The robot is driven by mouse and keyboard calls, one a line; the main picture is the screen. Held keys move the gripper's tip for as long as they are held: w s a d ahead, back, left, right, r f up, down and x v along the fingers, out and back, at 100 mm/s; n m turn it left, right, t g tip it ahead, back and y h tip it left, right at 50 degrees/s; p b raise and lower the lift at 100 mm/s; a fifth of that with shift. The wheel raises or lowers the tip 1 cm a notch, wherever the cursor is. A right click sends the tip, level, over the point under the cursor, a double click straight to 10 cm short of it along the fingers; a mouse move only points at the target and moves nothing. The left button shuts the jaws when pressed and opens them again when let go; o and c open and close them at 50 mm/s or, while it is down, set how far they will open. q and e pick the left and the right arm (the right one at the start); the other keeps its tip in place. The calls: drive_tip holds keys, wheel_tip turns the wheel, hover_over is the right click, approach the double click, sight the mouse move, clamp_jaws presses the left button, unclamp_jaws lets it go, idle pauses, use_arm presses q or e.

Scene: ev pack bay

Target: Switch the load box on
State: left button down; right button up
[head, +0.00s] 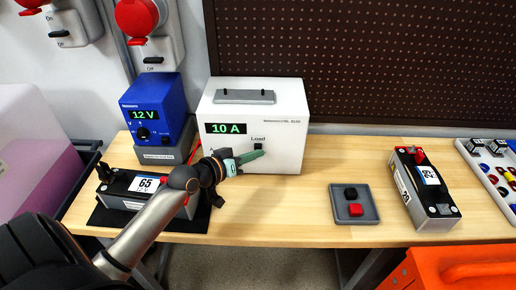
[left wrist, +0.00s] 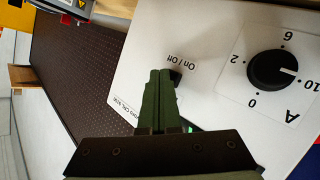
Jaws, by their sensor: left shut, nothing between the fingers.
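The load box (head: 284,122) is a white box with a grey handle on top, on the wooden table against the back board. Its green display (head: 226,128) reads 10 A. A small black switch (head: 258,146) sits under the word Load; in the left wrist view the switch (left wrist: 177,75) is beside the label On / Off, partly hidden by my fingers. My left gripper (head: 262,154) is shut and empty, its green fingertips at the switch; I cannot tell whether they touch it. A black knob (left wrist: 272,70) with an amp scale is beside it. My right gripper is not in view.
A blue supply (head: 155,110) reading 12 V stands left of the load box. A battery (head: 130,188) marked 65 lies under my left arm. A grey tray (head: 340,212) holds black and red caps; another battery (head: 422,205) stands right. Bare table lies between box and tray.

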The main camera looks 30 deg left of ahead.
use_arm(q)
drive_tip(key=shift+s, duration=0.1)
drive_tip(key=shift+d, duration=0.1)
drive_tip(key=shift+s+d+p, duration=0.5)
drive_tip(key=shift+s+p, duration=0.1)
drive_tip(key=shift+s, duration=0.25)
drive_tip(key=shift+s+d+p, duration=0.55)
drive_tip(key=shift+s+p, duration=0.05)
drive_tip(key=shift+s, duration=0.25)
drive_tip(key=shift+s+d+p, duration=0.5)
drive_tip(key=shift+s+p, duration=0.1)
drive_tip(key=shift+s, duration=0.25)
